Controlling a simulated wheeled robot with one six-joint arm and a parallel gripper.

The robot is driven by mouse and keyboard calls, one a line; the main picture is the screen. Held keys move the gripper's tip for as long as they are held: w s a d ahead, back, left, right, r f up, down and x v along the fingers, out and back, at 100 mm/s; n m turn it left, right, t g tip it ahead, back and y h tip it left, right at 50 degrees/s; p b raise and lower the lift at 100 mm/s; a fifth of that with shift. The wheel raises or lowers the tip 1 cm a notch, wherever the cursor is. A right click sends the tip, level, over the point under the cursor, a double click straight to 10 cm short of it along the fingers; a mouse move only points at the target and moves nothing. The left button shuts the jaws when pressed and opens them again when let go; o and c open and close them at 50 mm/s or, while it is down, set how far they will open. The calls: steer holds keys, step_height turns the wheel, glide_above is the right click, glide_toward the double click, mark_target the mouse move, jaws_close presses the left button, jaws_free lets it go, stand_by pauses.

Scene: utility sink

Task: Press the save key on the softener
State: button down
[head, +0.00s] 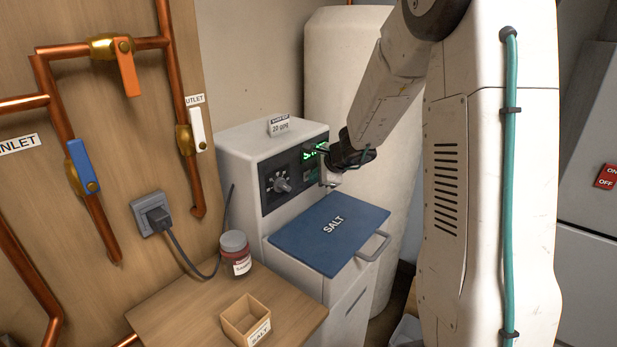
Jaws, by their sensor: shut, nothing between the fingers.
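The softener (262,155) is a pale cabinet with a dark control panel. The panel has a round knob (282,182) and a green lit display (309,154), whose right part is hidden. My gripper (326,168) is shut and empty, in front of the panel's right end, just right of the display. I cannot tell whether its tips touch the panel. The save key cannot be made out; my gripper covers that end of the panel. The blue lid marked SALT (315,240) is closed below the panel.
A wooden table (195,312) at the lower front holds a jar (236,262) and a small open box (246,322). Copper pipes with valves and a plugged-in socket (150,215) are on the left wall. A tall pale tank (325,70) stands behind the softener. My arm hides much of the right.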

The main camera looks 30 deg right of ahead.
steer(key=shift+s+d, duration=0.25)
steer(key=shift+s, duration=0.4)
steer(key=shift+s, duration=0.1)
steer(key=s, duration=0.1)
steer(key=s+d, duration=0.1)
steer(key=s, duration=0.2)
steer(key=shift+s+d, duration=0.25)
steer(key=shift+d, duration=0.1)
stand_by(0.5)
